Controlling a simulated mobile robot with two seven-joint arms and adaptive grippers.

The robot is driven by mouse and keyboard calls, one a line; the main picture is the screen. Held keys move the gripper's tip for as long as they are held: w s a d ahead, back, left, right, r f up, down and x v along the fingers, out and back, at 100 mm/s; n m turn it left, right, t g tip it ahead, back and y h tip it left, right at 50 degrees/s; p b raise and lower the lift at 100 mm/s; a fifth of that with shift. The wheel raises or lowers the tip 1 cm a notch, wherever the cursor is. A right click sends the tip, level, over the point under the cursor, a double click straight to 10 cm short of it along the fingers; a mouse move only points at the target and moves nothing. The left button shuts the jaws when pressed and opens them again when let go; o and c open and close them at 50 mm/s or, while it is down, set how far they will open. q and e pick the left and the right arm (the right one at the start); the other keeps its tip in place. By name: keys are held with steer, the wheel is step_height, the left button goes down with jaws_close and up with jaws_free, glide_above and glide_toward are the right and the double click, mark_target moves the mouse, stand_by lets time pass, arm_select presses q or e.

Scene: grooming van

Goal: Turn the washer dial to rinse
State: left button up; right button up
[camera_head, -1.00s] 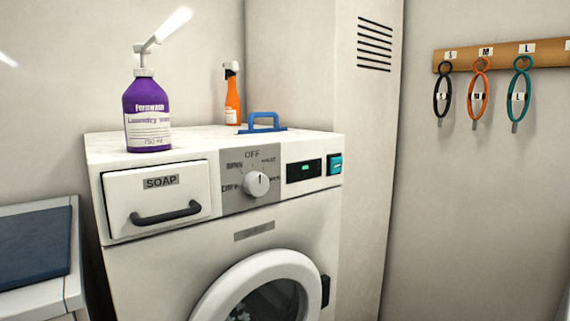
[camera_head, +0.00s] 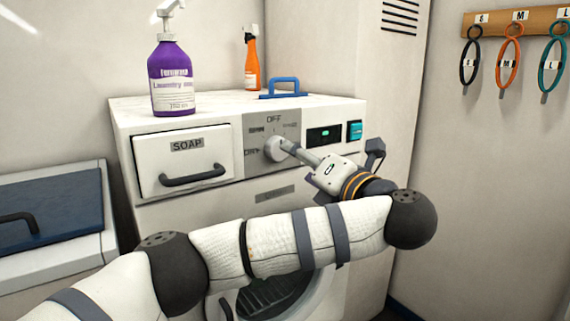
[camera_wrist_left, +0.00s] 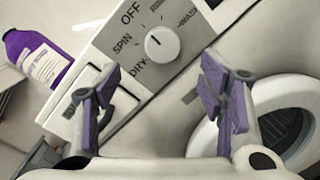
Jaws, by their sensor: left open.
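The round white washer dial (camera_head: 276,148) sits on a grey panel on the washer front. In the left wrist view, the dial (camera_wrist_left: 162,43) has its dark pointer mark toward OFF. OFF, SPIN and DRY read clearly around it; the labels toward the right are partly cut off or small. My left gripper (camera_head: 299,152) is in front of the panel, its tip overlapping the dial's right edge in the head view. In the left wrist view, the left gripper (camera_wrist_left: 160,70) is open, purple-padded fingers wide apart, with the dial ahead between them; contact is not visible.
The SOAP drawer (camera_head: 182,160) with its dark handle is left of the dial. A purple laundry bottle (camera_head: 172,78), an orange spray bottle (camera_head: 252,62) and a blue handled item (camera_head: 283,88) stand on the washer top. The round door (camera_wrist_left: 290,128) is below.

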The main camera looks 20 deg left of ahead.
mark_target(280, 150)
arm_select(q)
steer(key=x, duration=0.9)
steer(key=shift+w+f, duration=0.15)
steer(key=shift+f, duration=0.05)
steer(key=c, duration=1.2)
